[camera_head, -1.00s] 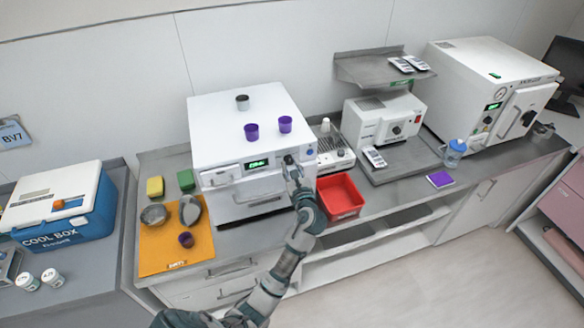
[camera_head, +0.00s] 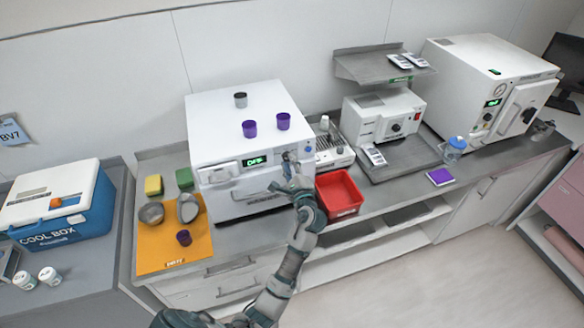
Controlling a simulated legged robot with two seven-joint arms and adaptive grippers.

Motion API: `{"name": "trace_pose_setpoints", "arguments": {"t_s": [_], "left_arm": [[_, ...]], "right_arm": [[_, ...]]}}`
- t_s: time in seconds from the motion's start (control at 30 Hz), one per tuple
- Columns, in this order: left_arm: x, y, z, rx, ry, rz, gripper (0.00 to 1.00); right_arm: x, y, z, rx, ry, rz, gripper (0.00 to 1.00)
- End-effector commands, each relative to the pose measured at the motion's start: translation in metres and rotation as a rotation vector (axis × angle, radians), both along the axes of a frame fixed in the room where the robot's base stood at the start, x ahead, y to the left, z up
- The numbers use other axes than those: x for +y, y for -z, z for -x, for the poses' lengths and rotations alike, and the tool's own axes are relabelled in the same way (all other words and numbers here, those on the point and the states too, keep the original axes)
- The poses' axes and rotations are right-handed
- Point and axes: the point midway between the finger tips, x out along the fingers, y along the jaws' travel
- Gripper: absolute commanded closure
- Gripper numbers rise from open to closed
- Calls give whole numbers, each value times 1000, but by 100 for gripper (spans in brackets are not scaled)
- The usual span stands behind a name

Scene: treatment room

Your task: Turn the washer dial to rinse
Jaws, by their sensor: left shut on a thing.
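The white washer (camera_head: 225,165) stands on the grey counter, with a closed front door and handle. Its small green display (camera_head: 255,161) shows short text that looks like "DRY", though it is too small to be sure. The dial (camera_head: 287,156) is on the front panel, right of the display, and is mostly hidden by my gripper. My left gripper (camera_head: 288,170) reaches up to the panel from below and is shut on the dial. The dial's pointer and markings cannot be made out. My right gripper is not in view.
A red bin (camera_head: 339,194) is close to the right of my arm. An orange mat (camera_head: 160,246) with bowls lies at left. A blue button (camera_head: 307,149) is right of the dial.

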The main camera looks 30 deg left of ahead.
Motion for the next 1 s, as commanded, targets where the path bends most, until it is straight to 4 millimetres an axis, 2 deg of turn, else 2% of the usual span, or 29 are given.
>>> {"name": "trace_pose_setpoints", "arguments": {"t_s": [0.03,0.4,0.97,1.0], "left_arm": [[4,-7,0,-40,-4,12,100],[5,-8,0,-171,-2,122,100],[5,-9,0,-198,-1,145,100],[5,-9,0,-198,-1,145,66]], "right_arm": [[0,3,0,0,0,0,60],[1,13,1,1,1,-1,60],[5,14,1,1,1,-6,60],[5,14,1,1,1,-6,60]]}}
